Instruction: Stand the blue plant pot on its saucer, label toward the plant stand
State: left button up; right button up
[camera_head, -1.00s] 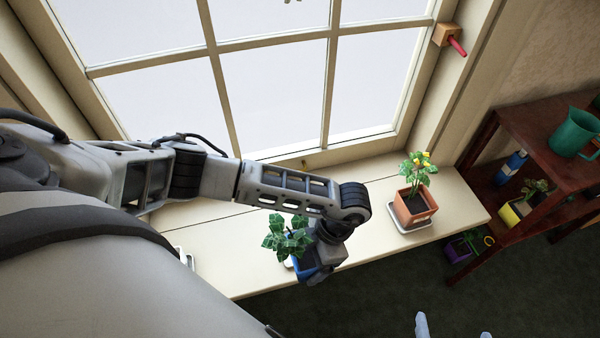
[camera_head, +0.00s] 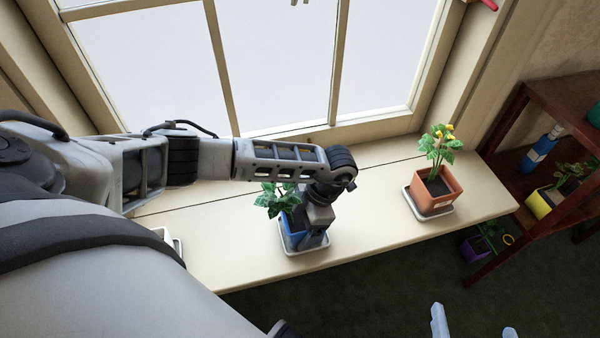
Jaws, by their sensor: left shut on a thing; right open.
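The blue plant pot (camera_head: 292,240) with a leafy green plant (camera_head: 275,199) is over the window sill, upright or nearly so. My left gripper (camera_head: 314,236) is shut on it from its right side and hides much of it. A white saucer (camera_head: 318,249) shows directly under the pot. I cannot tell whether the pot rests on it or hangs just above. The pot's label is not visible. The dark red plant stand (camera_head: 511,117) is at the right. My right gripper (camera_head: 474,328) is open and empty at the bottom edge, over the dark floor.
An orange pot (camera_head: 433,192) with yellow flowers stands on its saucer further right on the sill (camera_head: 365,232). Another white saucer (camera_head: 176,246) is partly hidden by my body at left. The plant stand holds a blue bottle (camera_head: 539,150), a yellow pot (camera_head: 540,203) and a purple pot (camera_head: 474,248).

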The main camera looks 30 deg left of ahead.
pick_arm(q)
jog(key=shift+f, duration=0.1)
jog(key=o, duration=1)
jog(key=shift+c, duration=0.2)
jog(key=shift+o, duration=1)
jog(key=shift+r, duration=0.25)
jog(key=p+v, duration=0.1)
jog(key=v, duration=1)
jog(key=shift+w+p, duration=0.1)
jog(key=shift+p, duration=0.2)
jog(key=shift+d+r, duration=0.15)
jog(key=shift+r, duration=0.2)
